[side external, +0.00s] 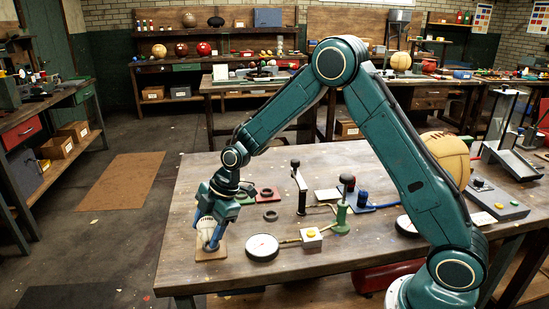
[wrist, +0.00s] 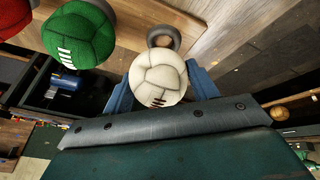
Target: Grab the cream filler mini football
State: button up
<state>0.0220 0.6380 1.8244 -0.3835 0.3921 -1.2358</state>
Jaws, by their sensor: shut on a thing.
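The cream filler mini football (wrist: 158,82) is a small pale ball with panel seams and dark lacing, sitting between the two blue fingers of my gripper (wrist: 161,80) in the wrist view. My gripper is shut on it, one finger at each side. In the side view my gripper (side external: 211,232) points down at the left front of the table, with the pale ball (side external: 206,226) partly hidden between its fingers. The ball is low over a small tan wooden board (side external: 208,254); I cannot tell whether it touches it.
A green ball (wrist: 80,36) and a red ball (wrist: 14,14) show in the wrist view. On the table (side external: 190,275) are a round gauge (side external: 262,246), a green pump (side external: 341,218), a small box (side external: 311,238) and a large tan ball (side external: 446,160). Floor lies left of the table.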

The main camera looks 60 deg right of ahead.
aim_at(206, 219)
notch_tip(206, 219, up, 18)
dwell(0.5)
dwell(0.5)
